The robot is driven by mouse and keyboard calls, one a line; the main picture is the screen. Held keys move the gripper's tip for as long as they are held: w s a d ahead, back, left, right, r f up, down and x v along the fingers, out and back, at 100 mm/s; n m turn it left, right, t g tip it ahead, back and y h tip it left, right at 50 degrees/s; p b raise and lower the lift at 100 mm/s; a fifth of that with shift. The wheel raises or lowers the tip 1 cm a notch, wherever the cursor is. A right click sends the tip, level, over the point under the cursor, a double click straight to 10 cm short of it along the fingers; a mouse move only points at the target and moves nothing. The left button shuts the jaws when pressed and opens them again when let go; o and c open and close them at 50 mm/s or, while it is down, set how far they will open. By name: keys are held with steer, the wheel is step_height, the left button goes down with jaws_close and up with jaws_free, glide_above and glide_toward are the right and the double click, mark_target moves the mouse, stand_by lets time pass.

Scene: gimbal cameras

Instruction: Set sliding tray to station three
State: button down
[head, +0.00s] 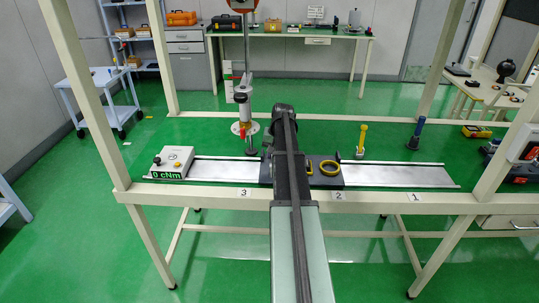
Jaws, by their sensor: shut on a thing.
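The dark sliding tray (329,182) sits on the pale flat rail (400,176), between the station 3 label (243,192) and the station 2 label (338,194). A yellow ring (331,169) and another small yellow part lie on its right side. My arm crosses over the tray and hides its middle. My gripper is hidden behind the arm, so its hold does not show. The station 1 label (415,197) is farther right on the front beam.
A box reading 0 cNm (172,163) stands at the rail's left end. A vertical column tool (241,105) stands behind the rail near station 3. A yellow-handled tool (361,140) and a blue-handled tool (416,133) stand at right. Frame posts flank the bench.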

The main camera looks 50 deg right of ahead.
steer(key=shift+w+a, duration=0.35)
steer(key=c, duration=1.1)
jaws_free()
